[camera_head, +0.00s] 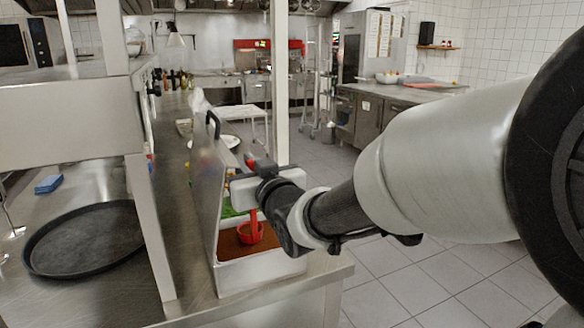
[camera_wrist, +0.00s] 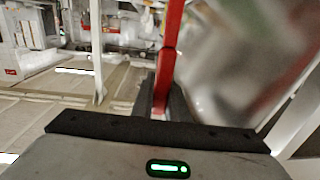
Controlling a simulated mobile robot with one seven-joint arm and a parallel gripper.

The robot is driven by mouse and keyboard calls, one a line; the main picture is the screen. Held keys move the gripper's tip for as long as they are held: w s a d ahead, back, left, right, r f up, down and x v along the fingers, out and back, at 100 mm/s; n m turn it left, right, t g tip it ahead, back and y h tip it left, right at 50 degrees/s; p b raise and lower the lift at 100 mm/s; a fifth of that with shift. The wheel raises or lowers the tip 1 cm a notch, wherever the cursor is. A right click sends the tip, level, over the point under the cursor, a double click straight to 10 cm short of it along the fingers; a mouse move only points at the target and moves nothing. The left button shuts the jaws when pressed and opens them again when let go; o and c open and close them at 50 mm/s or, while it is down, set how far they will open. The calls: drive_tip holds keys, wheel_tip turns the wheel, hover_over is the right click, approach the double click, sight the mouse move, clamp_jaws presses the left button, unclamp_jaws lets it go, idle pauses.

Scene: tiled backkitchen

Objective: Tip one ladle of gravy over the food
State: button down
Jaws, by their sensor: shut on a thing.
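A red ladle (camera_head: 250,233) hangs upright, its bowl low in the near compartment of an open steel container (camera_head: 262,271) on the counter. Brown gravy (camera_head: 232,247) fills that compartment; I cannot tell whether the ladle's bowl is in the gravy or just above it. My gripper (camera_head: 246,188) is above the container, shut on the ladle's handle. In the wrist view the red handle (camera_wrist: 170,58) rises from between the dark fingers (camera_wrist: 158,98). A white plate (camera_head: 230,141) lies beyond the container, partly hidden; I cannot make out food on it.
The container's raised steel lid (camera_head: 206,185) stands along its left side. Green contents (camera_head: 229,211) show in a farther compartment. A shelf post (camera_head: 150,220), a round black tray (camera_head: 85,238) and a blue sponge (camera_head: 48,184) are to the left. Tiled floor lies right of the counter.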

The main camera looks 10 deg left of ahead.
drive_tip(key=shift+r+p, duration=1.25)
drive_tip(key=shift+r, duration=1.7)
